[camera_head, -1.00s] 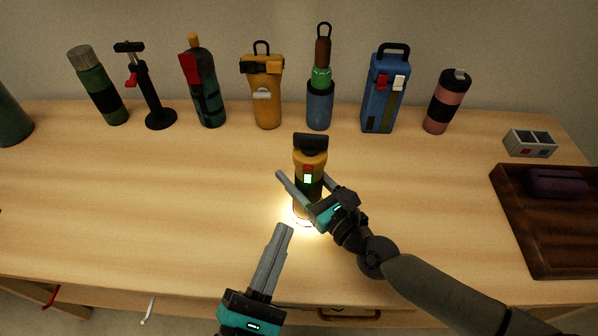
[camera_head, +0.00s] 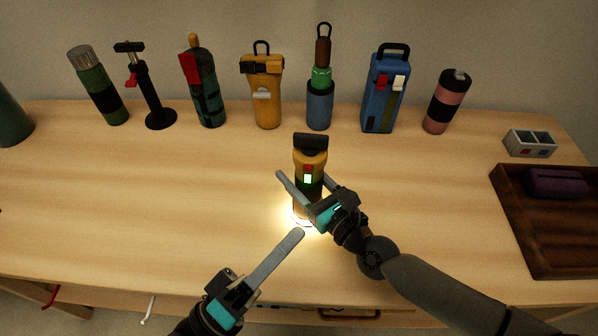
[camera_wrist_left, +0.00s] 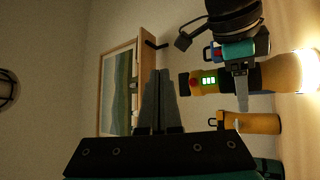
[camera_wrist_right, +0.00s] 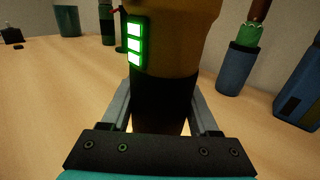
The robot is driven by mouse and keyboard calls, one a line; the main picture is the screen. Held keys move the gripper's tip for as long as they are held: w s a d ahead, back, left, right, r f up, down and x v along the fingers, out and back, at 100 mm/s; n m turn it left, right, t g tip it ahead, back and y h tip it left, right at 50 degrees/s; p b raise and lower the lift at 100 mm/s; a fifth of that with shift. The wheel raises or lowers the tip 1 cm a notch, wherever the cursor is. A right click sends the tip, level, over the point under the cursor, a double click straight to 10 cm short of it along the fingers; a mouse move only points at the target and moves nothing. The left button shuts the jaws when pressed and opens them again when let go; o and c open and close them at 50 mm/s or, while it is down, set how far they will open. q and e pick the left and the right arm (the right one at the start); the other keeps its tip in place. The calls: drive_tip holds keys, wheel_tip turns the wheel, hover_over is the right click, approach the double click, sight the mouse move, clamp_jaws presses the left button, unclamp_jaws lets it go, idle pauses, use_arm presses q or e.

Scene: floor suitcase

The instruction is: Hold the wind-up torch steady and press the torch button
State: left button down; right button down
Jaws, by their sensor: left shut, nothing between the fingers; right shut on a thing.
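The wind-up torch (camera_head: 311,160) stands upright on the table, yellow and black with a dark top, glowing at its base. A red button (camera_head: 308,168) sits above a lit green-white indicator (camera_head: 308,180). The lit bars (camera_wrist_right: 134,45) are large in the right wrist view. My right gripper (camera_head: 304,184) is shut around the torch's dark middle band (camera_wrist_right: 162,98). My left gripper (camera_head: 300,233) is shut and empty, its tips below the torch in the head view, apart from it. In the left wrist view its fingers (camera_wrist_left: 158,75) point away from the torch (camera_wrist_left: 270,75).
A row of bottles and holders stands along the back, including a yellow lantern-like flask (camera_head: 265,95) and a blue case (camera_head: 383,90). A dark wooden tray (camera_head: 560,240) with a purple case (camera_head: 556,183) lies at right. The table left of the torch is clear.

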use_arm(q)
drive_tip(key=w, duration=0.8)
drive_tip(key=shift+w+d, duration=0.15)
drive_tip(key=shift+d, duration=0.25)
drive_tip(key=shift+w, duration=0.1)
idle(1.5)
drive_tip(key=shift+w, duration=0.3)
drive_tip(key=shift+w, duration=0.3)
idle(0.4)
drive_tip(key=shift+s, duration=0.75)
drive_tip(key=s, duration=0.6)
drive_tip(key=shift+a, duration=0.3)
